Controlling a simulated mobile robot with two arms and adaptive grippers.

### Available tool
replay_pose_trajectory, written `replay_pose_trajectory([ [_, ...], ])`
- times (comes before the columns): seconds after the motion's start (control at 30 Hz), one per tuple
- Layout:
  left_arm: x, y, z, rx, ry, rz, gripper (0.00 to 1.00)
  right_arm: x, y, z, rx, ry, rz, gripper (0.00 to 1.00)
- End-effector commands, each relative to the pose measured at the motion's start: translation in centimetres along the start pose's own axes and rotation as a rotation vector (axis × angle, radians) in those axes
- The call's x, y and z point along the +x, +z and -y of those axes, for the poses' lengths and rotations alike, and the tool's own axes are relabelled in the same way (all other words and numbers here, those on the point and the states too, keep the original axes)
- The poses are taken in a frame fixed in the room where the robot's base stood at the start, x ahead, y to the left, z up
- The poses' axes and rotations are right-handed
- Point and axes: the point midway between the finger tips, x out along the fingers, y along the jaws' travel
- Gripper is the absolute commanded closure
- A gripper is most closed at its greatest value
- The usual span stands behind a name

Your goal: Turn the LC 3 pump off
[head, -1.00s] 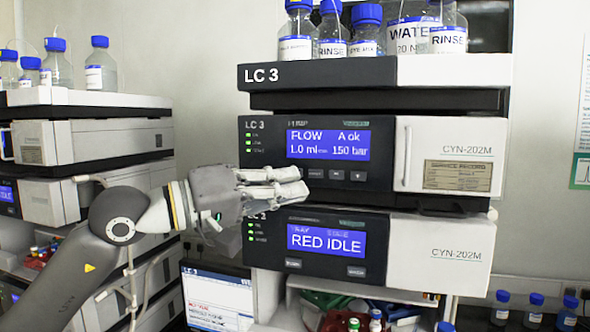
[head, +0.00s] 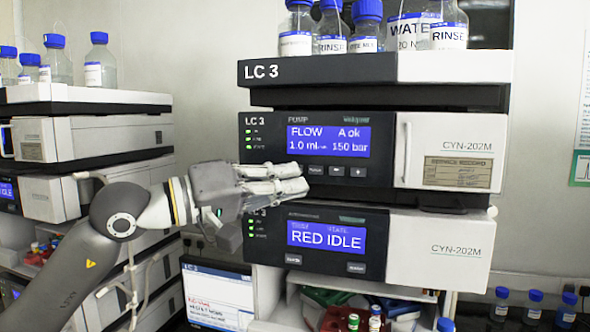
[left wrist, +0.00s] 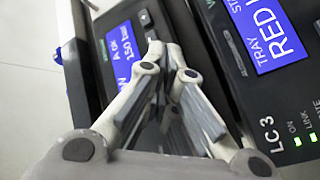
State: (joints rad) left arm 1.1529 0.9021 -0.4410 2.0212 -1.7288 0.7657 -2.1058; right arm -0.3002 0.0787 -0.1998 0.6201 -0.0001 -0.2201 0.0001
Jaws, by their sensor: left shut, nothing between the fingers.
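The LC 3 pump (head: 420,160) is the upper module of the stack. Its blue screen (head: 328,142) reads FLOW 1.0 ml, A ok, 150 bar, and green lights show on its left. A row of small buttons (head: 337,171) runs below the screen. My left gripper (head: 304,181) is shut and empty, its fingertips just below the leftmost button in the head view. I cannot tell whether they touch the panel. In the left wrist view the fingertips (left wrist: 168,48) lie near the pump's buttons (left wrist: 145,17), beside its screen (left wrist: 124,48). My right gripper is out of view.
Below the pump is a tray module (head: 440,250) with a screen reading RED IDLE (head: 326,237). Blue-capped bottles (head: 295,30) stand on top of the stack. Another stack (head: 90,140) stands at the left. A monitor (head: 218,297) sits low behind my left arm.

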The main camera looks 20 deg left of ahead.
Motion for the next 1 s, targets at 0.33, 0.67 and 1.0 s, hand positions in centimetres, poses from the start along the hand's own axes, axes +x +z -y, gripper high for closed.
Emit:
replay_pose_trajectory([
  [0.33,0.00,0.00,0.01,0.000,0.000,0.000,1.00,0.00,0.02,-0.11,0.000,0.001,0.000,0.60],
  [0.67,0.56,-0.41,0.40,-0.001,0.000,0.000,1.00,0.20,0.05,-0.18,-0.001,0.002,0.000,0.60],
  [1.0,0.60,-0.44,0.41,0.000,0.000,0.000,1.00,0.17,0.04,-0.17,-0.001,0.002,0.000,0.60],
])
